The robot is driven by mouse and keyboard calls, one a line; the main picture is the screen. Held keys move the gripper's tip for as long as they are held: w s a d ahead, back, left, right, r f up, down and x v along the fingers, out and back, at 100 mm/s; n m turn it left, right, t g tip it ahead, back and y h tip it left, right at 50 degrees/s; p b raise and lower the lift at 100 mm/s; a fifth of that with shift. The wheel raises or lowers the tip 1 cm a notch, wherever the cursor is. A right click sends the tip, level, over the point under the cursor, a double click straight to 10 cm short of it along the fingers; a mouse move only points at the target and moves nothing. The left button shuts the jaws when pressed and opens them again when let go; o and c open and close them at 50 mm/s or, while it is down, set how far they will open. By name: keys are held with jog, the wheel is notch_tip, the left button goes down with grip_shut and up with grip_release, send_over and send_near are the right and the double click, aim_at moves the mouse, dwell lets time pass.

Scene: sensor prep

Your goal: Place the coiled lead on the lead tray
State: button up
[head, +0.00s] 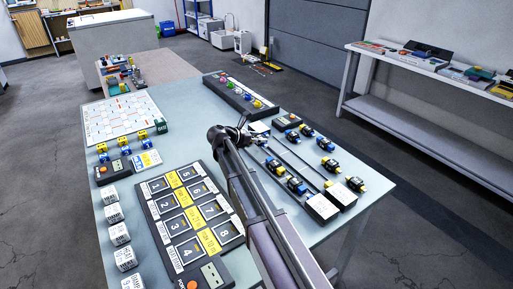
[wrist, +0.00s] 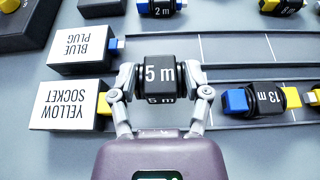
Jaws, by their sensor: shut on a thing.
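The coiled lead, a black block marked 5 m (wrist: 160,73), is between the two fingers of my gripper (wrist: 162,82) in the wrist view. The fingers are shut on its sides and cover its ends. It is held over the dark rails, to the right of the white boxes. In the head view my gripper (head: 243,133) is over the middle of the table, and the held lead is hard to make out. A black tray with numbered slots 1 to 8 (head: 164,206) and yellow labels lies to the left of my arm. I cannot tell whether it is the lead tray.
White boxes marked BLUE PLUG (wrist: 85,50) and YELLOW SOCKET (wrist: 70,107) stand left of the held lead. A 13 m lead (wrist: 265,98) lies close on the right. Several other leads lie on the table's right. A long dark holder (head: 228,91) is behind.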

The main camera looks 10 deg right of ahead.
aim_at(257, 154)
dwell(0.3)
jog(key=shift+s+a+f, duration=0.1)
jog(key=shift+s+a, duration=0.25)
jog(key=shift+s, duration=0.05)
jog(key=shift+s+a+f+b, duration=0.15)
jog(key=shift+f+b, duration=0.1)
jog(key=shift+b, duration=0.1)
jog(key=shift+f+b, duration=1.5)
jog(key=shift+f, duration=0.1)
jog(key=o, duration=1.2)
